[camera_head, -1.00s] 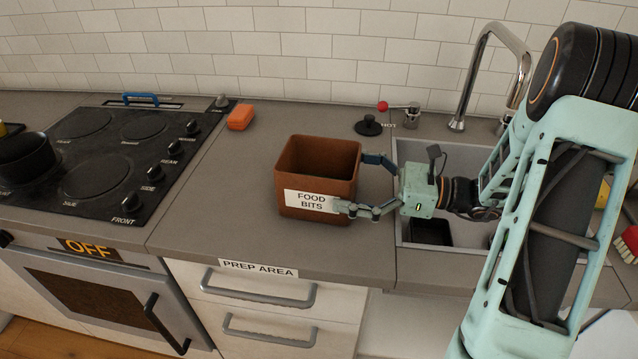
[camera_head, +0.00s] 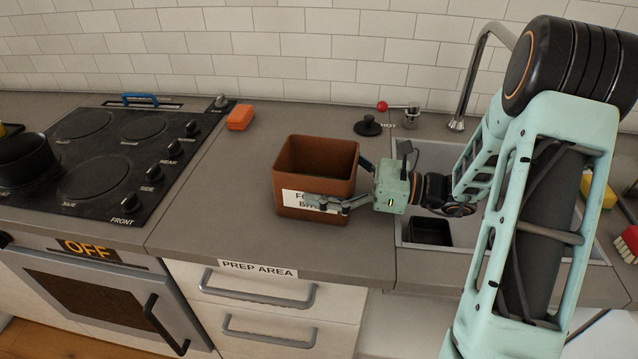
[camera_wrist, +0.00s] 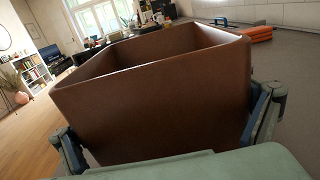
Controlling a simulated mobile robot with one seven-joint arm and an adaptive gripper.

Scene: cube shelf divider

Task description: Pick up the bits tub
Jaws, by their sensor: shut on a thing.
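The bits tub (camera_head: 310,160) is a brown, square, open-topped box with a white label, partly covered, on its front. It stands upright on the grey counter in the head view. My gripper (camera_head: 338,184) reaches in from the right, shut on the tub, with one finger across the front label and the other at the far side, mostly hidden. In the wrist view the tub (camera_wrist: 160,100) fills the middle, with a finger against each side. The tub's inside bottom is not visible.
A stove (camera_head: 110,155) with a black pot (camera_head: 25,158) is at left. An orange sponge (camera_head: 240,117) and a black stopper (camera_head: 367,126) lie behind the tub. The sink (camera_head: 430,150) is right of it. Counter is clear left of the tub.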

